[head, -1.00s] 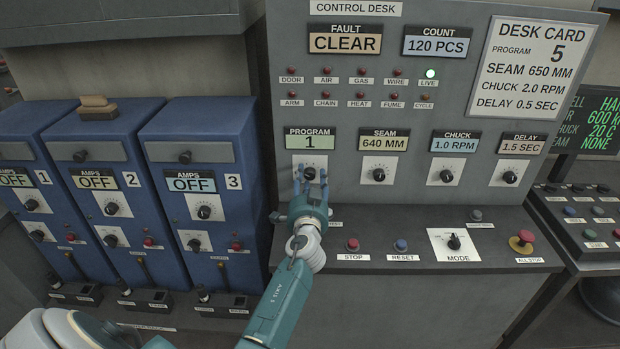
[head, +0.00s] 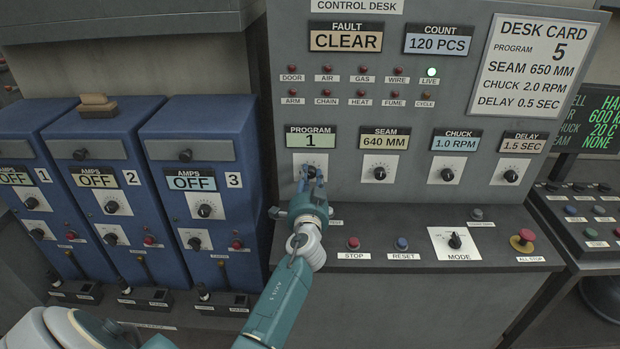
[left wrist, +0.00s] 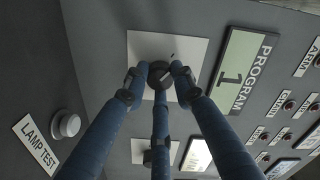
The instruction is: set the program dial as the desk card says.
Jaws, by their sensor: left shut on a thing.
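The program dial (head: 308,171) is a black knob on a white plate on the upright panel of the control desk. The program display (head: 311,140) above it reads 1. My left gripper (head: 311,177) is shut on the dial, its blue fingers around the knob. In the left wrist view the fingers close around the dial (left wrist: 161,75) and hide part of it, and the program display (left wrist: 236,75) reads 1. The desk card (head: 532,67) at the upper right says program 5, seam 650 mm, chuck 2.0 rpm, delay 0.5 sec. My right gripper is not in view.
Seam (head: 380,173), chuck (head: 447,174) and delay (head: 511,176) dials sit right of the program dial. The ledge below has a stop button (head: 353,243), reset button (head: 401,243), mode switch (head: 455,241) and all stop button (head: 522,239). Lamp test button (left wrist: 67,124) is near the fingers.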

